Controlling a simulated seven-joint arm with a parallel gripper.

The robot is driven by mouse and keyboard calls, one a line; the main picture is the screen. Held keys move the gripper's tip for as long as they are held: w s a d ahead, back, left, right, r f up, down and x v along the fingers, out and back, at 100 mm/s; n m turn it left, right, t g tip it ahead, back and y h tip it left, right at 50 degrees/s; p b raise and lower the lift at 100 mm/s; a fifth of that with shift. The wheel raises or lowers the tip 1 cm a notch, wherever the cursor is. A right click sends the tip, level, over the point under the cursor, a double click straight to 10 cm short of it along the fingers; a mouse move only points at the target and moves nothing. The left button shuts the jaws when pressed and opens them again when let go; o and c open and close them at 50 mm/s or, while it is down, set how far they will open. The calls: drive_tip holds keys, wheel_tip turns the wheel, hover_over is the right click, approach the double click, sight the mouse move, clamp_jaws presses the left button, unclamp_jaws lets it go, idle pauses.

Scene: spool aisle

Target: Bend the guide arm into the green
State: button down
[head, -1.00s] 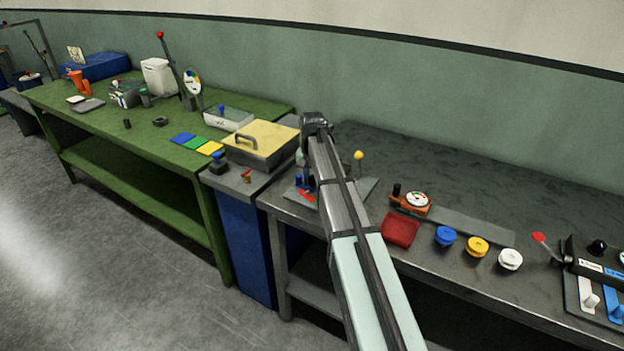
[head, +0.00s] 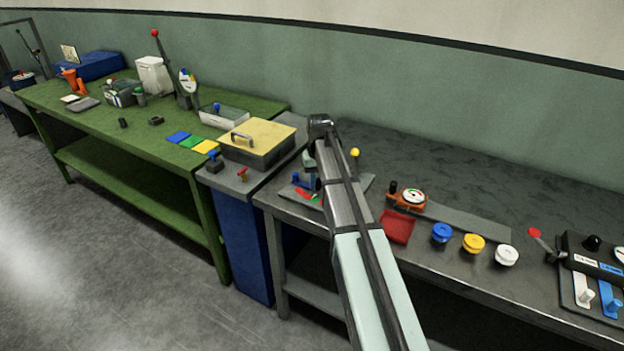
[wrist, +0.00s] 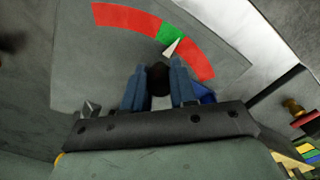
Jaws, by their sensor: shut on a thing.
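In the wrist view the guide arm's dark round knob (wrist: 159,78) sits between the two blue fingers of my gripper (wrist: 158,70), which is shut on it. A white pointer (wrist: 172,47) sticks out beyond the knob. Its tip lies at the green band (wrist: 170,33), close to where the green meets the right-hand red band (wrist: 198,60). Another red band (wrist: 125,18) lies left of the green. The arc is on a grey plate (wrist: 75,60). In the head view my arm covers most of this device; bits of red (head: 303,193) and green show beside it.
A red tray (head: 397,227), an orange gauge (head: 410,198) and blue, yellow and white spools (head: 473,243) stand right of my arm on the grey bench. A yellow-lidded box (head: 257,140) stands to the left. The back of the grey bench (head: 460,160) is clear.

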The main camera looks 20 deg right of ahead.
drive_tip(key=shift+s+d+n, duration=0.3)
drive_tip(key=c, duration=0.9)
unclamp_jaws()
wheel_tip(320, 180, up, 14)
drive_tip(key=shift+f, duration=0.1)
